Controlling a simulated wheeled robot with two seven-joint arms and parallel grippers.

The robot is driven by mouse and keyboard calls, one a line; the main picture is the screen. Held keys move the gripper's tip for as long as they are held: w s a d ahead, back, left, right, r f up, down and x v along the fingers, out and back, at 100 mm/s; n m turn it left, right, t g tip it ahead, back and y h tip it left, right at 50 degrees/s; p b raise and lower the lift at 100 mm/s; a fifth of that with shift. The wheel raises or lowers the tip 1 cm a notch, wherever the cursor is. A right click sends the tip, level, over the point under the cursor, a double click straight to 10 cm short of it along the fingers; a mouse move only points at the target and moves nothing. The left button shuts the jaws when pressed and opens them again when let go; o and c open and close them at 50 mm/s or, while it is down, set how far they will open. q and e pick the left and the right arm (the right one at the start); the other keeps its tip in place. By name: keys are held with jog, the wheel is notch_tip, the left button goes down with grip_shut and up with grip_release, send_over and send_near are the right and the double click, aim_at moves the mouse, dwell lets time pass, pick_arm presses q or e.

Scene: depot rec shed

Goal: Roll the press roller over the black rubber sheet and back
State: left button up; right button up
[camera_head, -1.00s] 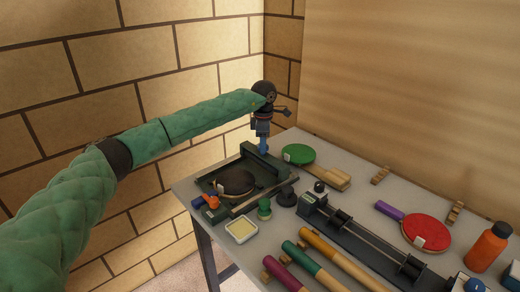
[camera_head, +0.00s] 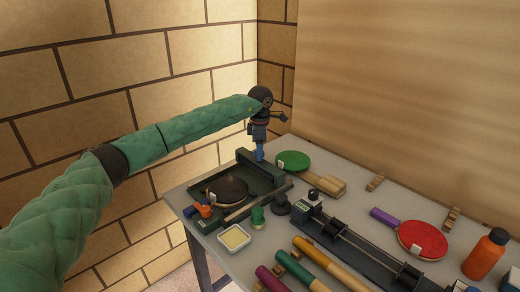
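The black rubber sheet (camera_head: 227,190) lies as a dark round shape in a shallow dark green press tray (camera_head: 195,194) at the table's left end. The press roller appears to be the dark green bar (camera_head: 263,172) across the tray's far end, beyond the sheet. My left gripper (camera_head: 260,153) points straight down at this bar, with a narrow blue part at its lower end meeting the bar's top. The view is too small to tell whether the blue part is fingers or a handle, or whether the fingers are closed. My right gripper is not in view.
A green paddle (camera_head: 292,161) lies right of the press. A long black rail fixture (camera_head: 350,250), red paddle (camera_head: 424,238) and orange bottle (camera_head: 485,252) crowd the right.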

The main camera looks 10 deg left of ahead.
pick_arm(q)
jog(key=shift+s+r, duration=0.1)
jog(key=shift+r, duration=0.4)
notch_tip(320, 180, up, 6)
jog(key=shift+r+p, duration=0.2)
jog(key=shift+p, duration=0.4)
jog(key=shift+r, duration=0.2)
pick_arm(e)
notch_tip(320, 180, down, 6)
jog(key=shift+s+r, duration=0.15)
pick_arm(q)
jog(key=shift+f, duration=0.15)
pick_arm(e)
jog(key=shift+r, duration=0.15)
